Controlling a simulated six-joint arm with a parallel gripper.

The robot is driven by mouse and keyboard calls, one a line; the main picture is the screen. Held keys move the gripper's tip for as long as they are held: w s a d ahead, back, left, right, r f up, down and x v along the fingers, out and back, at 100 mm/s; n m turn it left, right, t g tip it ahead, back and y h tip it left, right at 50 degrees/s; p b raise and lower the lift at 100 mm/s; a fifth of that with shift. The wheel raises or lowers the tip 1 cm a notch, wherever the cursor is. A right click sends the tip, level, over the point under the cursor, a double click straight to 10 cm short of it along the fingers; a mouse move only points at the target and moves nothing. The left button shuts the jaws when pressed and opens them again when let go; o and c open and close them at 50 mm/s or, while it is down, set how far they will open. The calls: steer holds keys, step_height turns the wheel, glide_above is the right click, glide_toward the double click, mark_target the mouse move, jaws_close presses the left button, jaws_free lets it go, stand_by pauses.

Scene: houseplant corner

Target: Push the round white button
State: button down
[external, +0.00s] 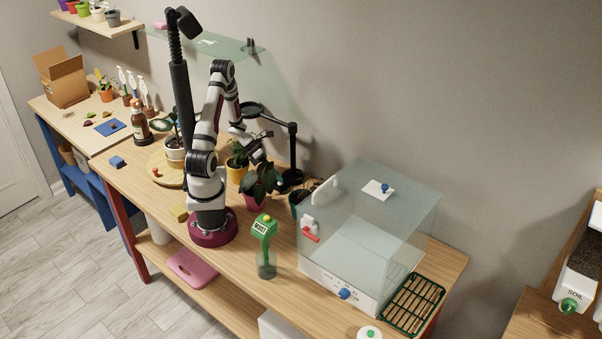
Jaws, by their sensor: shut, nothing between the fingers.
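A round white disc with a green centre (369,333) shows at the bottom edge of the external view, in front of the clear box and partly cut off by the frame. It is the only round white button-like thing that I can make out. My gripper (262,146) is shut and empty. It is above the potted plants behind my base, well away from the disc, up and to the left in the picture. Its fingertips are small and partly lost against the leaves.
A clear box (392,235) with a blue knob (345,294) stands on the wooden bench. Potted plants (261,183) and a black lamp (292,150) crowd my gripper.

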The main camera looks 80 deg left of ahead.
steer(key=shift+r, duration=0.7)
step_height(320, 180, up, 6)
stand_by(1.4)
